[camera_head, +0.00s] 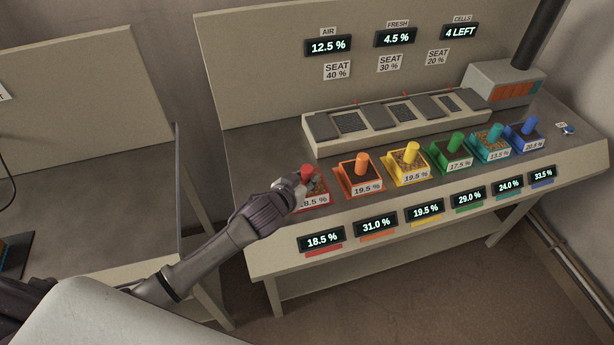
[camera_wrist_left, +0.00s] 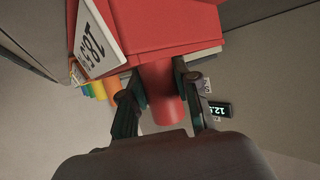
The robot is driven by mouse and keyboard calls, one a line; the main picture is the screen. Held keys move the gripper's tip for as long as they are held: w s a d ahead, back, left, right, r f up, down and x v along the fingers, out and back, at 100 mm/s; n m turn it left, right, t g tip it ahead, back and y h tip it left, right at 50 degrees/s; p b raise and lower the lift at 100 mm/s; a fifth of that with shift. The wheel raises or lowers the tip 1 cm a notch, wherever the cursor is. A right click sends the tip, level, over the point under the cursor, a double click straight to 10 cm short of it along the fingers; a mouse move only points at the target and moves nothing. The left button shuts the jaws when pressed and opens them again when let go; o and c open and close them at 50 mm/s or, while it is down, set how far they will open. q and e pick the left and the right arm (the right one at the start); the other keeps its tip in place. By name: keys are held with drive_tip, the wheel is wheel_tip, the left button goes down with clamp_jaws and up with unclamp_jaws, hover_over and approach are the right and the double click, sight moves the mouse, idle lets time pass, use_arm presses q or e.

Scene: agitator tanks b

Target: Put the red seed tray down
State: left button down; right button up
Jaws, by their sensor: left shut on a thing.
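The red seed tray (camera_head: 318,190) is at the left end of the row of coloured trays on the bench, with an upright red handle and a label reading 18.5 %. My left gripper (camera_head: 305,177) is at its red handle, and its fingers partly hide the tray. In the left wrist view my left gripper (camera_wrist_left: 160,95) has its fingers on both sides of the red handle (camera_wrist_left: 163,100), with the red tray (camera_wrist_left: 160,30) beyond. I cannot tell whether the tray touches the bench. My right gripper is not in view.
Orange (camera_head: 361,176), yellow (camera_head: 407,164), green (camera_head: 452,153), teal (camera_head: 490,143) and blue (camera_head: 525,134) trays stand to the right. Behind is a raised unit with dark seats (camera_head: 350,122). Displays (camera_head: 321,240) line the front. A small blue-topped item (camera_head: 568,129) lies far right.

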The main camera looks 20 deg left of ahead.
use_arm(q)
drive_tip(key=c, duration=0.9)
unclamp_jaws()
drive_tip(key=shift+f, duration=0.1)
drive_tip(key=shift+o, duration=0.2)
drive_tip(key=shift+s+r, duration=0.15)
drive_tip(key=shift+r, duration=0.05)
drive_tip(key=b+v, duration=0.1)
drive_tip(key=v, duration=1)
drive_tip(key=shift+s+r, duration=0.15)
drive_tip(key=shift+s, duration=0.1)
drive_tip(key=shift+a, duration=0.1)
